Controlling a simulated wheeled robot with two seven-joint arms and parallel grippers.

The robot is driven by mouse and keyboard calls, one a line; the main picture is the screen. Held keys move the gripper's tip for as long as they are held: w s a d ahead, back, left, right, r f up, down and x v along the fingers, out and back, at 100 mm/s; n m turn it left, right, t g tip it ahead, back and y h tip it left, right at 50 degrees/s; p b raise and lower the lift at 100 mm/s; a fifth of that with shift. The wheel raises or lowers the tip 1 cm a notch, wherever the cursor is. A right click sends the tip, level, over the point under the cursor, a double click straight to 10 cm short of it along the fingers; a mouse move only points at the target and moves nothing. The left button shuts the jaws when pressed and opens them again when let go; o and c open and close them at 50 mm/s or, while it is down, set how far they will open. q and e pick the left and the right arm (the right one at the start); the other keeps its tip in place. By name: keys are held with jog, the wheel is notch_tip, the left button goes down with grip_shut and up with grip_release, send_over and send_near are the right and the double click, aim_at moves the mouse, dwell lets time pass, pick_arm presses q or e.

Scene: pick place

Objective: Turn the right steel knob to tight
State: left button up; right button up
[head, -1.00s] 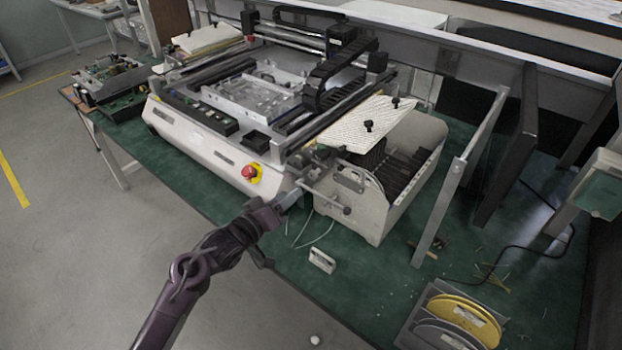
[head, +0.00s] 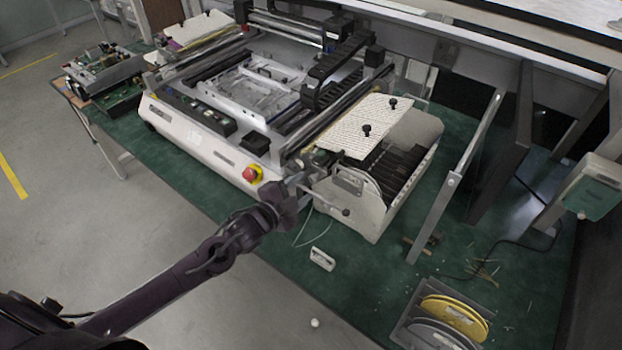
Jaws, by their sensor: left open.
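A thin steel rod with a rounded grey knob (head: 346,212) at its right end sticks out at the front of the white feeder box (head: 376,222). I cannot tell whether it is tight or loose. My left gripper (head: 293,186) is at the rod's left end, at the front right corner of the white machine (head: 205,147). Its fingers are small and dark here, partly hidden by its own body, and open. I cannot tell whether they touch the steel part there. My right gripper is out of view.
A red emergency button (head: 249,174) is just left of my left gripper. A small white block (head: 322,259) lies on the green bench top (head: 345,290). Yellow and grey reels (head: 455,316) stand at the lower right. A metal post (head: 455,180) rises right of the feeder box.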

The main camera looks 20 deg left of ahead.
aim_at(312, 182)
pick_arm(q)
jog(key=shift+p+x, duration=0.3)
jog(key=shift+x, duration=1.7)
jog(key=shift+c, duration=0.4)
grip_shut()
jog(key=shift+f+m, duration=0.1)
jog(key=shift+m, duration=0.2)
jog(key=m+t+y+b, duration=0.1)
jog(key=m+b, duration=0.1)
jog(key=m, duration=0.2)
jog(key=shift+d+f+b, duration=0.1)
jog(key=shift+d+b, duration=0.05)
jog(key=shift+b, duration=0.15)
jog(key=m+y+b, duration=0.1)
jog(key=m, duration=0.1)
jog(key=shift+s+f+m+t, duration=0.1)
jog(key=shift+m+t, duration=0.2)
jog(key=shift+m+t+b, duration=0.3)
jog(key=shift+m+b, duration=0.05)
jog(key=shift+m, duration=1.05)
